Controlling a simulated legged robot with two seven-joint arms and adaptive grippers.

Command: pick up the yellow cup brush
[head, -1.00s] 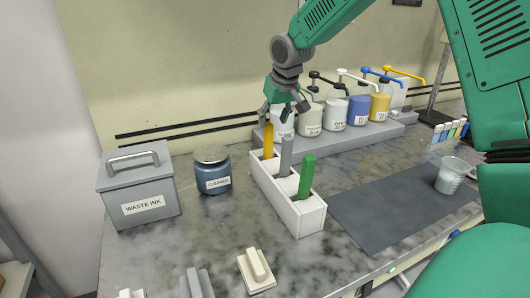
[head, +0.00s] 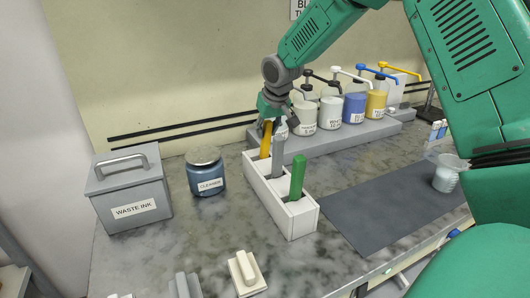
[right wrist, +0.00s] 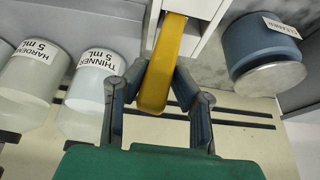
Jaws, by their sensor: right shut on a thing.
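The yellow cup brush (head: 265,142) stands in the rear compartment of the white holder (head: 298,222), its handle leaning slightly to the right. Its lower end is hidden inside the holder. My right gripper (head: 270,124) is shut on the upper part of the yellow handle from above. In the right wrist view the handle (right wrist: 172,55) lies between the two fingers of my right gripper (right wrist: 160,82), and the holder (right wrist: 205,8) shows behind it. My left gripper is not in view.
A grey brush (head: 278,155) and a green brush (head: 297,178) stand in the same holder. The cleaner jar (head: 206,172) and waste ink box (head: 130,195) are to the left. Pump bottles (head: 331,112) stand behind on a grey step. A dark mat (head: 385,212) lies right.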

